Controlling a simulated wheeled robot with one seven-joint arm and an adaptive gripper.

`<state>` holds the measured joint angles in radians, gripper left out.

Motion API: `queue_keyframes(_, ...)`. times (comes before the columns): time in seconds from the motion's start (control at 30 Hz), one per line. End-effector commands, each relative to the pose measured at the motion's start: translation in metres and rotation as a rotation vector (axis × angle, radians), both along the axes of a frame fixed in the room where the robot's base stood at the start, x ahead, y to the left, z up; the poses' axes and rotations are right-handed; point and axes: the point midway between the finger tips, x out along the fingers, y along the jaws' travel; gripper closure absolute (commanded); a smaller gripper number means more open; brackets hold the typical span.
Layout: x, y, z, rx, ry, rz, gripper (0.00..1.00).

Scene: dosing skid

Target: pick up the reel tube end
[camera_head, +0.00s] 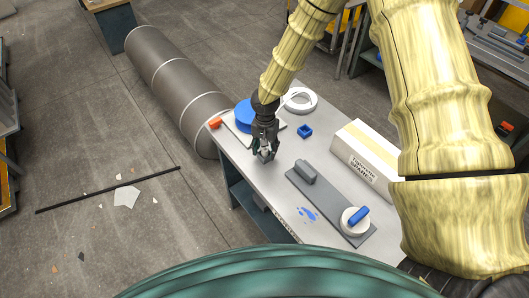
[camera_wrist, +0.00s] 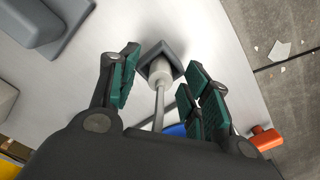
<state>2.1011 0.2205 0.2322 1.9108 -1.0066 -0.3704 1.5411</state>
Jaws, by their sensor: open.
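The reel tube end (camera_wrist: 160,73) is a pale, thick tip on a thin grey tube. In the wrist view it sits at a dark grey square holder (camera_wrist: 151,49) on the table. My gripper (camera_wrist: 160,82) is open, with one green-padded finger on each side of the tip and a visible gap to both. In the head view my gripper (camera_head: 265,153) is low over the table's left part and hides most of the tube end. A white reel (camera_head: 300,101) lies on the table behind it, to the right.
A blue round thing (camera_head: 245,115) and an orange piece (camera_head: 215,123) are behind my gripper. A small blue cup (camera_head: 305,131), a white box (camera_head: 362,160) and a grey plate (camera_head: 325,203) with a blue-handled white dial stand to the right. Blue spots mark the table front.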

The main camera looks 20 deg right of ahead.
Motion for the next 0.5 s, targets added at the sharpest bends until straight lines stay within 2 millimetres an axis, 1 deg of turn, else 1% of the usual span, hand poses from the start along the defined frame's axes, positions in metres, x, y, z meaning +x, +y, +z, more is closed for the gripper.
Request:
queue_keyframes(0.07,0.0,0.0,-0.0003,0.0,0.0,0.0,0.52)
queue_keyframes(0.1,0.0,0.0,-0.0003,0.0,0.0,0.0,0.54)
queue_keyframes(0.17,0.0,0.0,-0.0003,0.0,0.0,0.0,0.65)
queue_keyframes(0.3,-0.0001,-0.0001,-0.0001,0.0,0.0,0.0,0.91)
queue_keyframes(0.33,0.0,-0.0002,0.0,0.0,0.0,0.0,0.96)
queue_keyframes(0.37,0.0,-0.0002,0.0,0.0,0.0,0.0,0.99)
queue_keyframes(0.5,0.0,-0.0002,0.0001,0.0,0.0,0.0,1.0)
